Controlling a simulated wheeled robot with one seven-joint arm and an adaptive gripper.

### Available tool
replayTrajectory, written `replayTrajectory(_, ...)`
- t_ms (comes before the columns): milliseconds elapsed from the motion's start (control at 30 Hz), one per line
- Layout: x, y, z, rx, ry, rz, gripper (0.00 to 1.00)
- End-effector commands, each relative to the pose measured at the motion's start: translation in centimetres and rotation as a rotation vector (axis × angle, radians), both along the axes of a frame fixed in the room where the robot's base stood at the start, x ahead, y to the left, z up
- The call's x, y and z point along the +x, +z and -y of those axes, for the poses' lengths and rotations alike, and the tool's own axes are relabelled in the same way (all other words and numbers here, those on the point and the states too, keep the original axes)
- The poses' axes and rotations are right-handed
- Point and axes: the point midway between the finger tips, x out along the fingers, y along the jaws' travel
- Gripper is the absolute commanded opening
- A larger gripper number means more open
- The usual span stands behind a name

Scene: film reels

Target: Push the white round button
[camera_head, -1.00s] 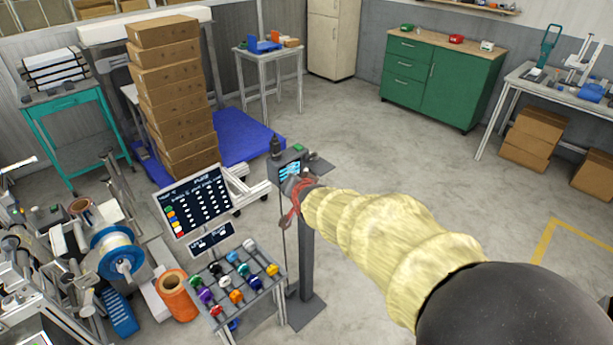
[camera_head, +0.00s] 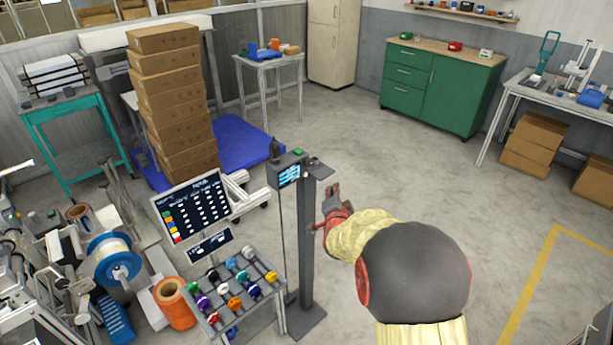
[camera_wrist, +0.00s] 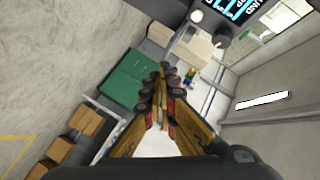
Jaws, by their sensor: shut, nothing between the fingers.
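The white round button (camera_wrist: 196,16) shows in the wrist view at the top, on the control box beside its lit screen (camera_wrist: 240,8). A dark knob (camera_wrist: 222,37) sits near it. In the head view, the control box (camera_head: 290,172) stands on a grey post, and the button is a tiny pale spot on it. My gripper (camera_head: 334,190) is to the right of the post, apart from the box. In the wrist view, the fingers of my gripper (camera_wrist: 157,80) are together and empty, below and left of the button.
A rack of coloured spools (camera_head: 235,288) and a display board (camera_head: 195,205) stand left of the post. A tall stack of boxes (camera_head: 172,95) is behind. A green cabinet (camera_head: 440,85) stands at the back. The floor right of the post is open.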

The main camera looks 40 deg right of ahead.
Motion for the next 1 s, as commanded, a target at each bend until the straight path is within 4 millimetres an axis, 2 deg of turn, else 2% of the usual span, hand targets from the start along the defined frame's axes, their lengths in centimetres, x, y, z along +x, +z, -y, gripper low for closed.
replayTrajectory(600, 7.2, -0.2, -0.6, 0.001, 0.002, -0.001, 0.00)
replayTrajectory(800, 8.2, -0.1, -0.7, 0.000, 0.001, -0.001, 0.00)
replayTrajectory(1000, 8.4, 0.0, -0.7, 0.000, 0.002, -0.001, 0.00)
